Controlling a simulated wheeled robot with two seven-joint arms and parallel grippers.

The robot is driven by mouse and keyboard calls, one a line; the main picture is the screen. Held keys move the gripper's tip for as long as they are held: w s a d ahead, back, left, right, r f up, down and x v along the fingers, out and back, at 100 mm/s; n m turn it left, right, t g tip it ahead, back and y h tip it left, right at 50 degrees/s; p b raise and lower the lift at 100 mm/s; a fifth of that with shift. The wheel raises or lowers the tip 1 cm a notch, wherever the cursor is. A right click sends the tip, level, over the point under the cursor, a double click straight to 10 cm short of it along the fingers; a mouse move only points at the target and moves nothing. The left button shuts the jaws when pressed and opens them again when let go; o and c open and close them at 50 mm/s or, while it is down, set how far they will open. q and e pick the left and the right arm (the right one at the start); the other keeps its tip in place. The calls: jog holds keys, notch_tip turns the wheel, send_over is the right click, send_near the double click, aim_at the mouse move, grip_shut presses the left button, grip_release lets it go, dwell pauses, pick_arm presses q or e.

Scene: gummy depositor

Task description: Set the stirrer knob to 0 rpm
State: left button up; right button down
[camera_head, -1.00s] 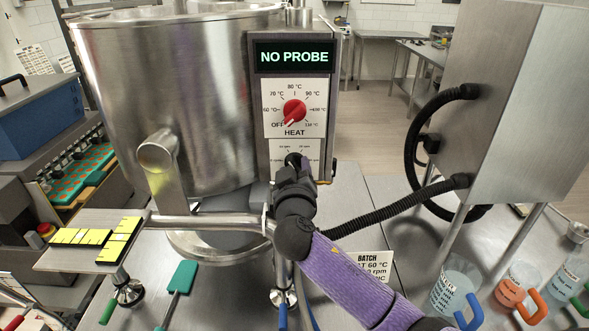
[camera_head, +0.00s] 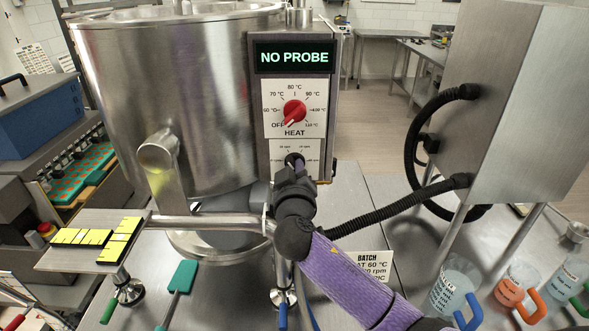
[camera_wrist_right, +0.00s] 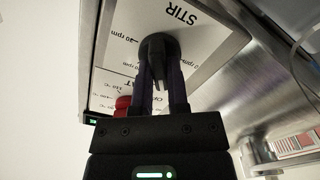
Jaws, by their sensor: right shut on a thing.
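The stirrer knob (camera_wrist_right: 157,48) is black and sits on the white STIR plate (camera_wrist_right: 206,28), which appears upside down in the right wrist view. My right gripper (camera_wrist_right: 159,62) is shut on the knob, one purple finger on each side. The knob's narrow ridge shows between the fingers. Rpm labels show either side of the knob, partly covered. In the head view my right gripper (camera_head: 294,168) reaches up to the knob (camera_head: 293,159) below the HEAT dial and hides most of the STIR plate (camera_head: 277,150). My left gripper is not in view.
The red HEAT knob (camera_head: 293,111) is just above, under a display (camera_head: 293,57) reading NO PROBE. The steel kettle (camera_head: 165,100) stands left of the panel. A black hose (camera_head: 400,209) runs right of my arm. Jugs (camera_head: 455,290) stand at lower right.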

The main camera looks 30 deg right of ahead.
jog(key=n+p, duration=0.5)
jog(key=n, duration=0.6)
jog(key=shift+f, duration=0.1)
jog(key=shift+n, duration=0.3)
dwell(0.4)
jog(key=c, duration=0.6)
grip_release()
